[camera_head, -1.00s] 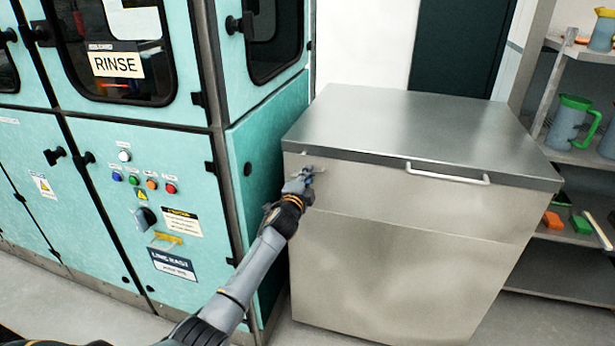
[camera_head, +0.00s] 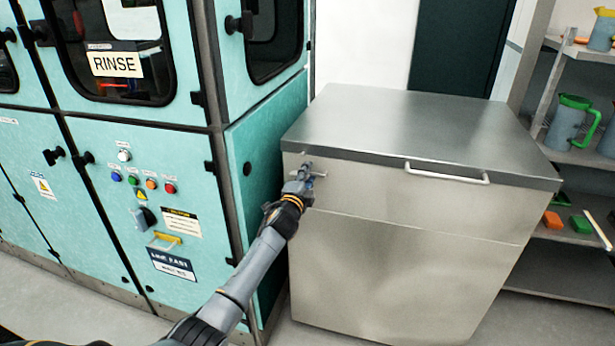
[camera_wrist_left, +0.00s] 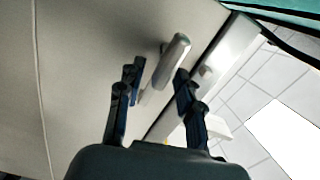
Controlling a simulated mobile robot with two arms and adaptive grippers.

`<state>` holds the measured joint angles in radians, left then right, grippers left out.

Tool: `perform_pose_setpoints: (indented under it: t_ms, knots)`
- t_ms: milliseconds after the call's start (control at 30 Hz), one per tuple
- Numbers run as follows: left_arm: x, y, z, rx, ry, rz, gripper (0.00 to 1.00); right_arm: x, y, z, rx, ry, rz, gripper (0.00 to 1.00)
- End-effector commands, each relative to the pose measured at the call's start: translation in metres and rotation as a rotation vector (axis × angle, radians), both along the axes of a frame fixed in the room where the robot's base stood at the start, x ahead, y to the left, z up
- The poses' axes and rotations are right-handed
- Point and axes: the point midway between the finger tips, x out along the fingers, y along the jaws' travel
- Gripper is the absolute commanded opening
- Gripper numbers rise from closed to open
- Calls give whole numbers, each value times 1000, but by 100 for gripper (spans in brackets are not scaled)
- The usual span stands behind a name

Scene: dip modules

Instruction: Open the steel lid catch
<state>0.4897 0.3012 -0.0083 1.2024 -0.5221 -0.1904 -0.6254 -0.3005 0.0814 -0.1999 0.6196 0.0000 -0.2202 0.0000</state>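The steel lid catch (camera_head: 320,175) is a small metal piece at the upper left of the front of a steel chest, just under its lid (camera_head: 400,125). My left gripper (camera_head: 305,175) is at the catch, partly covering it in the head view. In the left wrist view, the catch's pale bar (camera_wrist_left: 172,60) stands out from the steel front. The two dark fingers of my left gripper (camera_wrist_left: 158,85) are apart, one on each side of the bar, with gaps showing. The lid lies down on the chest. My right gripper is in neither view.
A teal wash machine (camera_head: 265,150) with a RINSE sign stands close on the left of the chest. The lid has a bar handle (camera_head: 447,173) at its front edge. A shelf (camera_head: 575,155) with jugs and brushes stands on the right.

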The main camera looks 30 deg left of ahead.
Motion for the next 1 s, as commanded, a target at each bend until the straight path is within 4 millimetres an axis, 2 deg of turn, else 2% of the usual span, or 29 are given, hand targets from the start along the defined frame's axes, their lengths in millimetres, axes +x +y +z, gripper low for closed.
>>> perform_pose_setpoints:
  t_ms: [167, 267, 800, 1000]
  knots:
    - [-4, -1, 0, 0, -2, -1, 36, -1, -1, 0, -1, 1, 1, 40]
    - [-13, -3, 0, 1, -1, 0, 36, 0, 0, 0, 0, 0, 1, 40]
    - [-99, -24, -1, 1, 1, 0, 36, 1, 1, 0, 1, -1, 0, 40]
    - [-115, -28, -1, 0, 1, 0, 36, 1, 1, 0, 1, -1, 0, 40]
